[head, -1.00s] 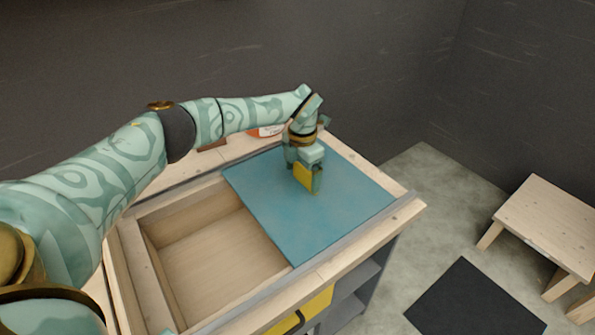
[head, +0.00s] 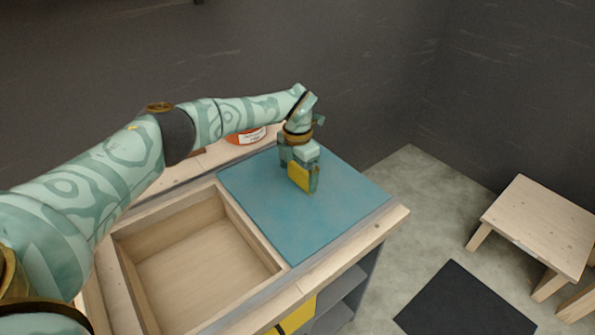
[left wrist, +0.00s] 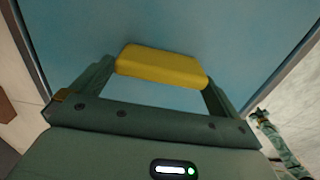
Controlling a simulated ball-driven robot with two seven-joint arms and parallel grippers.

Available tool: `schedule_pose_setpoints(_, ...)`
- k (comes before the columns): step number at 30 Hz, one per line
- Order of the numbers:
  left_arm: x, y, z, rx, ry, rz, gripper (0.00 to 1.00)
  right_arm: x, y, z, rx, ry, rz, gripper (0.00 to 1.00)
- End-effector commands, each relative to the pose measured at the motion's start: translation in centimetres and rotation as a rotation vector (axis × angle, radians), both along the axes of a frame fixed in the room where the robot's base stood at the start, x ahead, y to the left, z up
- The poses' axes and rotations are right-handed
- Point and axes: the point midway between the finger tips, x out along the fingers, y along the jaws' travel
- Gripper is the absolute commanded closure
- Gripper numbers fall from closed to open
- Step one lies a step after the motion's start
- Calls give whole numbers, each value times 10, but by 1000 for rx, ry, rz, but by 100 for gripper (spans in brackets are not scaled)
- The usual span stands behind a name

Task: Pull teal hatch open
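The teal hatch (head: 335,205) is a flat panel lying over the right part of the wooden bench top. To its left the wooden compartment (head: 200,262) is uncovered and looks empty, with its right rim showing along the hatch's edge. My left gripper (head: 300,178) points down at the hatch and is shut on its yellow handle (head: 297,176). In the left wrist view the handle (left wrist: 162,66) spans the gap between the two fingers (left wrist: 160,85). A small part of what looks like my right gripper (left wrist: 264,120) shows at the right; its fingers are too small to read.
An orange-red container with a white label (head: 247,136) stands at the bench's back edge behind my left forearm. Grey shelves (head: 340,290) are under the bench. A wooden stool (head: 540,222) and a dark mat (head: 465,300) are on the floor at right.

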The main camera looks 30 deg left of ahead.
Motion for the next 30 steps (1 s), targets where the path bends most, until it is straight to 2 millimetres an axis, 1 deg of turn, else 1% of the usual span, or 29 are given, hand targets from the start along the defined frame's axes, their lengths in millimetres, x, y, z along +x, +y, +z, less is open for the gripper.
schedule_pose_setpoints(2, 0, 0, 0, -1, 1, 0, 0, 0, 1, 0, 0, -1, 0, 64)
schedule_pose_setpoints(5, 0, 0, 6, 0, 0, 0, 0, 1, 1, 2, 1, -3, 0, 64)
schedule_pose_setpoints(8, 0, 0, 24, 0, -2, 1, 0, 3, 1, 7, 1, -7, 0, 64)
schedule_pose_setpoints(11, 0, 0, 49, 0, -4, 0, 0, 6, 1, 15, 2, -14, 0, 64)
schedule_pose_setpoints(15, 1, 0, 89, 1, -6, -1, 0, 10, 1, 25, 1, -23, 0, 64)
schedule_pose_setpoints(18, 1, 0, 115, 1, -6, 0, 0, 12, 1, 30, 1, -27, -1, 64)
schedule_pose_setpoints(21, 0, 0, 136, 1, -4, -1, 0, 13, 1, 34, 1, -30, -1, 64)
schedule_pose_setpoints(25, 1, 0, 154, 0, -2, 0, 0, 15, 1, 38, 1, -34, -1, 64)
schedule_pose_setpoints(30, 0, 0, 163, 0, 1, 0, 0, 15, 1, 39, 1, -34, -1, 64)
